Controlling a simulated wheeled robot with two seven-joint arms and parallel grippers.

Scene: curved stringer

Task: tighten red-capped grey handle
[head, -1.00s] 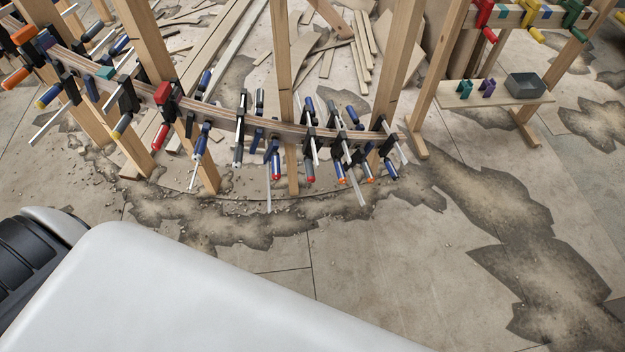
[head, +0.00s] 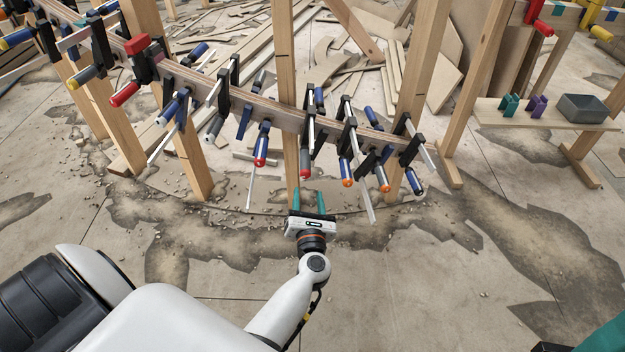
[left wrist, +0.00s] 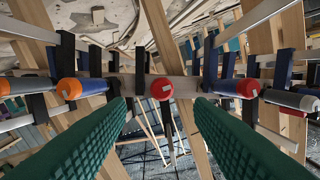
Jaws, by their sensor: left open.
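The red-capped grey handle (head: 305,160) hangs from a clamp on the curved wooden stringer (head: 272,108), near the middle of the head view. In the left wrist view its round red cap (left wrist: 162,88) faces the camera at the centre, between the two fingers; its grey body is mostly hidden behind the cap. My left gripper (head: 309,201) is open and empty, with teal fingers pointing at the handle from just below and in front, apart from it. A teal piece (head: 608,338) at the bottom right corner looks like part of my right gripper, mostly cut off.
Close neighbours are a red-capped blue handle (head: 262,148) on the left and an orange-capped blue handle (head: 345,170) on the right. Wooden posts (head: 285,90) stand behind. A low shelf (head: 500,118) holds a grey bin (head: 585,108).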

